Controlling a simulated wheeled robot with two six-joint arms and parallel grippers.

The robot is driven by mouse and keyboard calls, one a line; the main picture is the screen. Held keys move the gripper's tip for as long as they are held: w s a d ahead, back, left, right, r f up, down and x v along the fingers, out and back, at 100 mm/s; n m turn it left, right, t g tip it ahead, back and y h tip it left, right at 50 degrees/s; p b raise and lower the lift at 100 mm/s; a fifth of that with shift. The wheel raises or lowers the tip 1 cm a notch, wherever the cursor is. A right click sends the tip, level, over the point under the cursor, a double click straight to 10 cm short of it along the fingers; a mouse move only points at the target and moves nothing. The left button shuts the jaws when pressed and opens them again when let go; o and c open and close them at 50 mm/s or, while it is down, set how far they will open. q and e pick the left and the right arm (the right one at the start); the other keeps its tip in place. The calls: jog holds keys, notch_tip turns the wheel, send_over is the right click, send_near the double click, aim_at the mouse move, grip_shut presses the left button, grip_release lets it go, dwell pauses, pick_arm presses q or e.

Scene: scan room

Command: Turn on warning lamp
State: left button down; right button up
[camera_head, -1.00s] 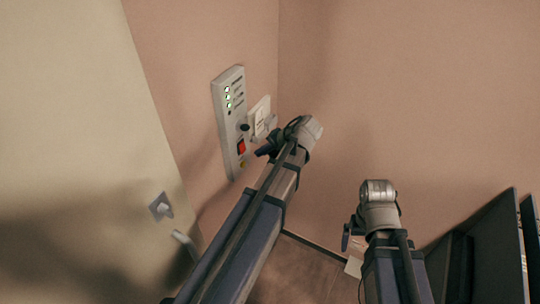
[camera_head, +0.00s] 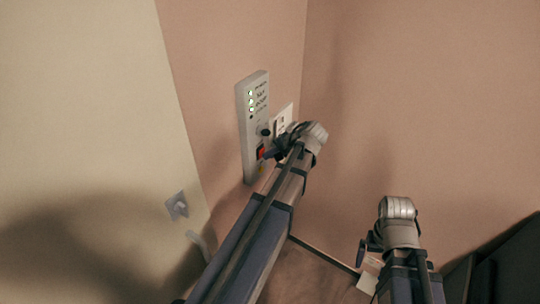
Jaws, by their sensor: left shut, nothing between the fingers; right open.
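A tall pale control panel (camera_head: 247,108) is on the pink wall, left of the room corner. Its upper part has several small round lights, most of them lit whitish-green, with dark labels beside them. Lower down are a dark knob (camera_head: 265,131) and a red switch (camera_head: 262,153), partly covered by my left gripper. My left gripper (camera_head: 268,154) is shut and empty, with its tip at or very near the red switch; I cannot tell if they touch. My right gripper (camera_head: 362,250) is open and empty, low at the right, away from the panel. No separate warning lamp can be made out.
A white wall plate (camera_head: 283,119) is just right of the panel, close behind my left wrist. A small switch plate (camera_head: 176,205) and a pale handle (camera_head: 195,239) are on the cream surface at left. Dark panels (camera_head: 510,265) stand at lower right.

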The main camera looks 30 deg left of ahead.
pick_arm(q)
jog(key=shift+a+r+p, duration=0.1)
jog(key=shift+r+p, duration=0.7)
jog(key=shift+r, duration=0.05)
pick_arm(e)
jog(key=shift+r, duration=0.85)
